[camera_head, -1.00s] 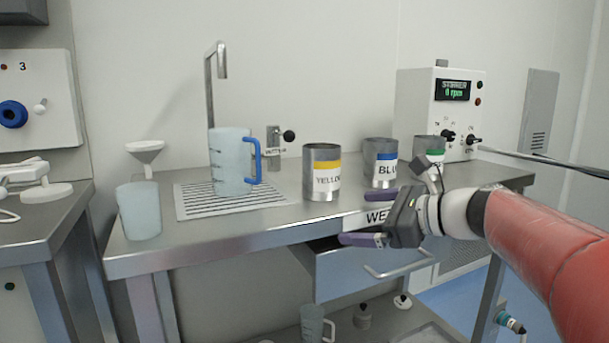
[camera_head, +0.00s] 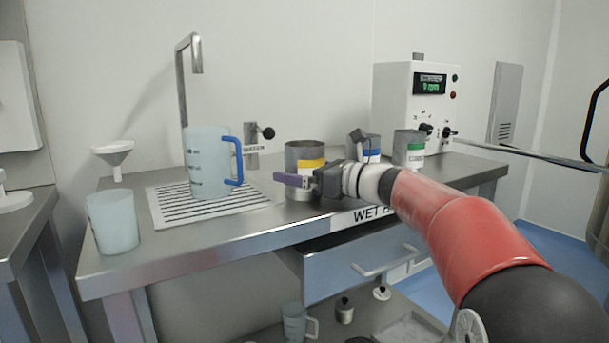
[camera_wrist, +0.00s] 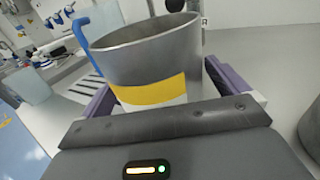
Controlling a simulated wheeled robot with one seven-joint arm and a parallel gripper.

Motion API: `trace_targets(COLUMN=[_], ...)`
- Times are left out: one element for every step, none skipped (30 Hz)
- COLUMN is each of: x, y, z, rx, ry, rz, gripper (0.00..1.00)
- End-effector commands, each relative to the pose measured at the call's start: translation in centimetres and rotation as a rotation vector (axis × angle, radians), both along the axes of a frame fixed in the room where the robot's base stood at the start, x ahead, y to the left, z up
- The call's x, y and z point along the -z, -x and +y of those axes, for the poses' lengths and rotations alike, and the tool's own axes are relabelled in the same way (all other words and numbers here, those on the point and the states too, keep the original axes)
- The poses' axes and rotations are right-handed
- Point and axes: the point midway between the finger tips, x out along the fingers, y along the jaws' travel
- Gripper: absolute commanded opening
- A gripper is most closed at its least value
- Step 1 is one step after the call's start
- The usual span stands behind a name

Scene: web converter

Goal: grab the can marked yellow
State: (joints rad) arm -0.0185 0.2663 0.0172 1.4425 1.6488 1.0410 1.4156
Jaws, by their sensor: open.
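The can marked yellow (camera_head: 304,155) is a grey metal can with a yellow band, standing upright on the steel bench. In the wrist view the can (camera_wrist: 150,62) stands between the two open purple fingers, one on each side. I cannot tell whether either finger touches it. The can's lower part is hidden behind my gripper's body in the wrist view.
A blue-banded can (camera_head: 371,143) and a green-banded can (camera_head: 409,146) stand to the right. A jug with a blue handle (camera_head: 208,165) stands on a drain grate (camera_head: 165,209) to the left. A drawer (camera_head: 345,262) is partly open below.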

Motion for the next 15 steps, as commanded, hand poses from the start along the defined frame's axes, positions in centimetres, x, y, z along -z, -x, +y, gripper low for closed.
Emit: trace_targets(x=[0.01,0.01,0.02,0.03,0.03,0.03,0.03,0.03,0.04,0.04,0.04,0.04,0.04,0.04,0.04], y=[-0.04,-0.04,-0.03,-0.03,-0.03,-0.02,-0.02,-0.02,-0.02,-0.02,-0.02,-0.01,-0.01,-0.01,-0.01], z=[0.0,-0.02,-0.04,-0.04,-0.04,-0.05,-0.05,-0.05,-0.05,-0.05,-0.05,-0.06,-0.06,-0.06,-0.06], rx=[0.001,0.002,0.002,0.001,0.001,0.001,0.001,0.001,0.001,0.001,0.001,0.001,0.001,0.001,0.001], ry=[0.0,0.0,0.0,0.0,0.0,0.001,0.001,0.001,0.001,0.001,0.001,0.001,0.001,0.001,0.001], rz=[0.0,0.0,0.0,0.0,0.0,0.0,0.0,0.0,0.0,0.0,0.0,0.0,0.0,0.0,0.0], gripper=[0.99,0.99,0.99,0.99,0.99,0.94,0.9,0.86,0.81,0.77,0.73,0.68,0.64,0.6,0.55])
